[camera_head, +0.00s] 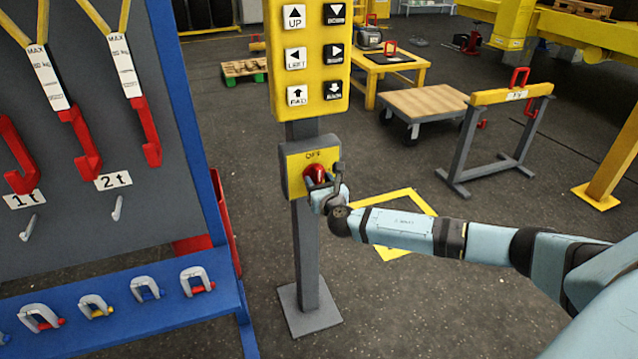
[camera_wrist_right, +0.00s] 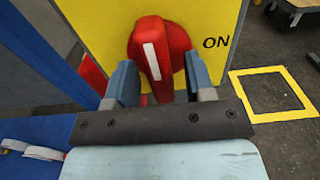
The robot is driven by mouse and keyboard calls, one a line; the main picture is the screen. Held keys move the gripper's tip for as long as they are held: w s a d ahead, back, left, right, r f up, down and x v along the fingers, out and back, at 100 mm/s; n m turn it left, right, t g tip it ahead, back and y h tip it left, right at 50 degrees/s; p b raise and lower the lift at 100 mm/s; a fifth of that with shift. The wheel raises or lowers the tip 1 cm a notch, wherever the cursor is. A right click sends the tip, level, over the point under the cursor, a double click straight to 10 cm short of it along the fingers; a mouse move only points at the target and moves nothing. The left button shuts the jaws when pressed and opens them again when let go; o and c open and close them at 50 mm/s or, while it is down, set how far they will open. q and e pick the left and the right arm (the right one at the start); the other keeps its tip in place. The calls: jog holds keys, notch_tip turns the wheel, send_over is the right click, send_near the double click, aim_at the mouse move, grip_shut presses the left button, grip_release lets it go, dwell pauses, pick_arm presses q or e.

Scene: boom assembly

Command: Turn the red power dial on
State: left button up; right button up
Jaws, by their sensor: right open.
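The red power dial (camera_head: 315,172) sits on a yellow box (camera_head: 296,181) on a grey post, with "OFF" printed above it. In the right wrist view the dial (camera_wrist_right: 156,52) fills the upper middle, and its white mark is nearly upright, tilted slightly. "ON" is printed to its right on the yellow face (camera_wrist_right: 100,22). My right gripper (camera_head: 323,183) is at the dial. In the wrist view its two fingers (camera_wrist_right: 162,80) are open, one on each side of the dial's lower part; I cannot tell whether they touch it. My left gripper is not in view.
A yellow panel with arrow buttons (camera_head: 307,68) is above the dial box. A blue-framed rack (camera_head: 190,110) with hooks and shackles stands close on the left. A yellow floor square (camera_head: 425,203), a cart (camera_head: 425,101) and a trestle (camera_head: 470,145) are to the right.

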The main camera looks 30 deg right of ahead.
jog(key=shift+c, duration=0.5)
grip_shut()
jog(key=shift+m, duration=0.3)
jog(key=m+b, duration=0.1)
jog(key=m, duration=0.2)
jog(key=shift+f+m+b, duration=0.15)
jog(key=shift+m+b, duration=0.15)
jog(key=m+b, duration=0.1)
jog(key=m, duration=0.3)
jog(key=shift+a+m, duration=0.1)
jog(key=shift+m, duration=0.2)
jog(key=m+b, duration=0.1)
jog(key=m, duration=0.3)
jog(key=shift+m, duration=0.3)
jog(key=shift+r+m+b, duration=0.15)
jog(key=shift+m+b, duration=0.05)
jog(key=shift+m, duration=0.9)
jog(key=shift+r+m+b, duration=0.1)
jog(key=shift+m+b, duration=0.1)
jog(key=shift+m, duration=0.9)
